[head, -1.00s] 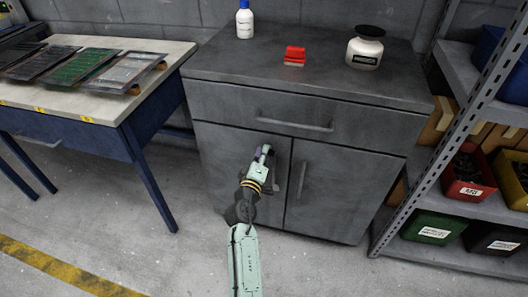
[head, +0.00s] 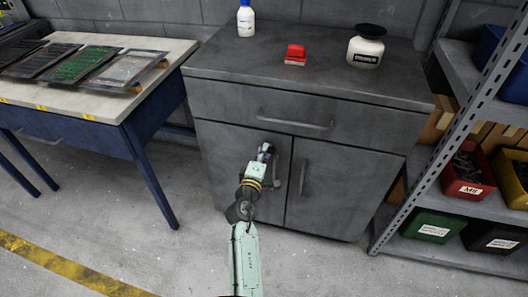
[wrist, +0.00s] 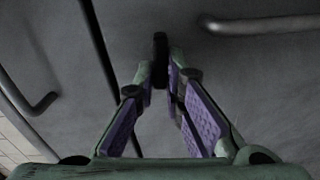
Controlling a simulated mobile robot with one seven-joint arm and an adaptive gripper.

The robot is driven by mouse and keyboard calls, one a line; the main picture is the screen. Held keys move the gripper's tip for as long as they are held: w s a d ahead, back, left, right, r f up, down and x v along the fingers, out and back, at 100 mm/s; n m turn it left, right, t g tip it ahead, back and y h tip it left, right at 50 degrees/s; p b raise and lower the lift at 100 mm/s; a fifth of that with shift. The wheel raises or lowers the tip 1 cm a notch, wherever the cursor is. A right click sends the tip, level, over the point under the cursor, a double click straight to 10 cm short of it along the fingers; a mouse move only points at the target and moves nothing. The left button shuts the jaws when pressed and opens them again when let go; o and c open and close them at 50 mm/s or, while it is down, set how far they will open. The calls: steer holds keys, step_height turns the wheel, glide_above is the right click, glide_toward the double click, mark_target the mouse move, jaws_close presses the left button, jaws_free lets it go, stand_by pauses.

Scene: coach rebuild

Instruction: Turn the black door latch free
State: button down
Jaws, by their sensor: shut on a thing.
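The black latch (wrist: 160,46) shows in the wrist view as a small dark upright piece on the grey door face. My gripper (wrist: 161,72) has its two green fingers with purple pads closed in on it, one on each side, and their tips are shut on it. The lower end of the latch is partly hidden between the fingertips. In the head view my gripper (head: 265,150) is at the upper part of the left door of the grey cabinet (head: 345,190), and it hides the latch there.
Bar handles stick out close by: the drawer handle (head: 295,124) above and the right door's handle (head: 303,178). A workbench (head: 150,90) stands left and a shelf rack with bins (head: 465,175) right. The floor in front is clear. A bottle, red object and jar stand on top.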

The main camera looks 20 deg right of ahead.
steer(key=c, duration=1.7)
jaws_free()
steer(key=shift+s, duration=0.1)
steer(key=v, duration=1.2)
